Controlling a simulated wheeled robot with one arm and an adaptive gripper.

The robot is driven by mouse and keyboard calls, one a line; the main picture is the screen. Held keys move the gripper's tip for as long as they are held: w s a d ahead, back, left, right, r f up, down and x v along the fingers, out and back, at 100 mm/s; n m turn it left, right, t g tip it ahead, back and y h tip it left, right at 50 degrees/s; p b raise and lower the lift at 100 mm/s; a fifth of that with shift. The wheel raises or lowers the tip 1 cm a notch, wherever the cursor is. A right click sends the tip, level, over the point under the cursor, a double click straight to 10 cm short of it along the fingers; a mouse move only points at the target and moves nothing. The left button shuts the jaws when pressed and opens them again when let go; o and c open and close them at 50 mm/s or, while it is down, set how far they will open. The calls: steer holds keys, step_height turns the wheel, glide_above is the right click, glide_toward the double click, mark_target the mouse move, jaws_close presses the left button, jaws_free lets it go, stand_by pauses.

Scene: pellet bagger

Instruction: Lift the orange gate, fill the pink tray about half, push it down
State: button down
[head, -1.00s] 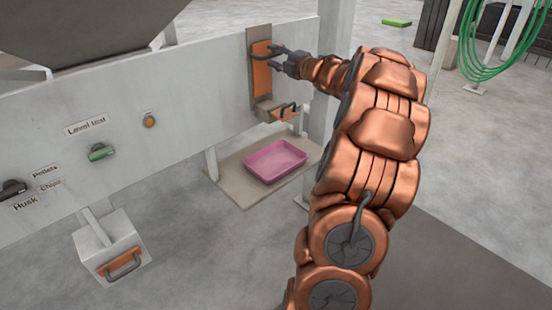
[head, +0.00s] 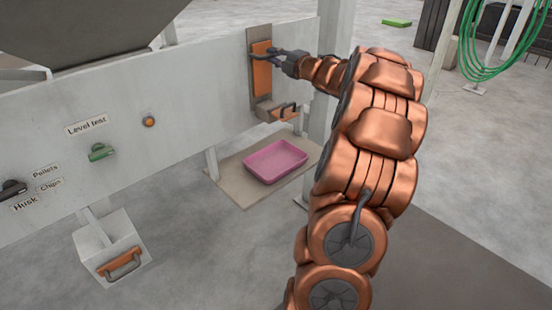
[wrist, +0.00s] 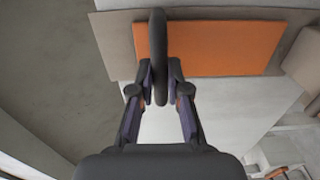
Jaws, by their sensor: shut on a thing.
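The orange gate (head: 262,74) is an upright plate in a brown frame on the white panel, with a dark handle (wrist: 159,40) standing out from it. My gripper (head: 280,55) is shut on this handle; in the wrist view the two fingers (wrist: 160,85) press on it from both sides. In the wrist view the orange gate (wrist: 215,48) lies across the top. The pink tray (head: 275,162) sits on a flat beige board on the floor, below and right of the gate. Its floor looks empty.
Left on the panel are a green knob (head: 101,152), an orange button (head: 149,121) and a black knob (head: 12,189). A grey post stands right of the gate.

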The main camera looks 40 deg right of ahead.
steer(key=shift+r, duration=0.15)
step_height(320, 180, up, 4)
steer(key=p, duration=0.3)
steer(key=shift+r, duration=0.25)
stand_by(0.3)
stand_by(6.8)
